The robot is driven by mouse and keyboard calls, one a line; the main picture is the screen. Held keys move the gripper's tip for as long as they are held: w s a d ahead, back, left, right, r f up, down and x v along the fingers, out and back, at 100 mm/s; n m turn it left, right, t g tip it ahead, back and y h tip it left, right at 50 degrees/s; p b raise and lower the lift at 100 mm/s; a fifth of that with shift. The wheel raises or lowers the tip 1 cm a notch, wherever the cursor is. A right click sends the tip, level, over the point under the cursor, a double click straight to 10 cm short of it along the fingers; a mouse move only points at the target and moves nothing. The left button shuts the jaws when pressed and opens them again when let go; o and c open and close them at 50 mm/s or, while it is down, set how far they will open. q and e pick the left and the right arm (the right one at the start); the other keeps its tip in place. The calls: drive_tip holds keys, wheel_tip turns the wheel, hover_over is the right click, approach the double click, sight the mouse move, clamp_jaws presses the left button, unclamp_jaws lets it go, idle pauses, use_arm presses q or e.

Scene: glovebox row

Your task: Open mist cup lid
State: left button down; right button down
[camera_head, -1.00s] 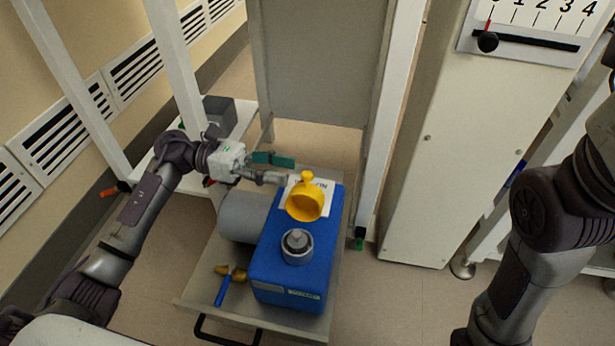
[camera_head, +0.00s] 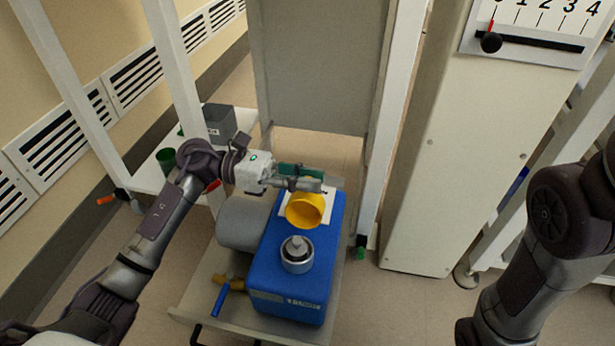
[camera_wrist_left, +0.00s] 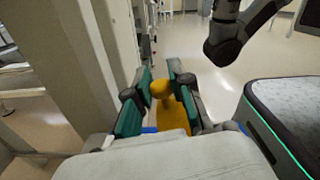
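The yellow lid (camera_head: 305,212) stands tipped up at the back of the blue box (camera_head: 292,285), its hollow side facing the head camera. The metal mist cup (camera_head: 297,256) in front of it is uncovered. My left gripper (camera_head: 312,180) is behind the lid's top edge and hides its knob in the head view. In the left wrist view, the yellow knob (camera_wrist_left: 160,90) sits between the green finger pads, which stand apart on both sides; firm contact is not visible. My right gripper is out of view; only its arm shows.
The box stands on a grey cart (camera_head: 200,292) beside a grey cylinder (camera_head: 240,224). A blue-handled brass tool (camera_head: 222,298) lies at the cart's front left. White posts and a cabinet (camera_head: 450,150) flank the cart. A grey bin (camera_head: 220,124) and green cup (camera_head: 166,160) are behind left.

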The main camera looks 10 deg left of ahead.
use_arm(q)
drive_tip(key=shift+s, duration=0.15)
drive_tip(key=s+m+b, duration=0.1)
drive_tip(key=m+b, duration=0.1)
drive_tip(key=shift+s+b, duration=0.3)
drive_tip(key=shift+b, duration=0.1)
drive_tip(key=shift+s+r+m, duration=0.35)
drive_tip(key=shift+s+m, duration=0.05)
drive_tip(key=shift+m, duration=0.1)
drive_tip(key=c, duration=1.1)
unclamp_jaws()
drive_tip(key=shift+o, duration=0.2)
drive_tip(key=shift+a, duration=0.2)
drive_tip(key=a, duration=1.1)
drive_tip(key=shift+a, duration=0.35)
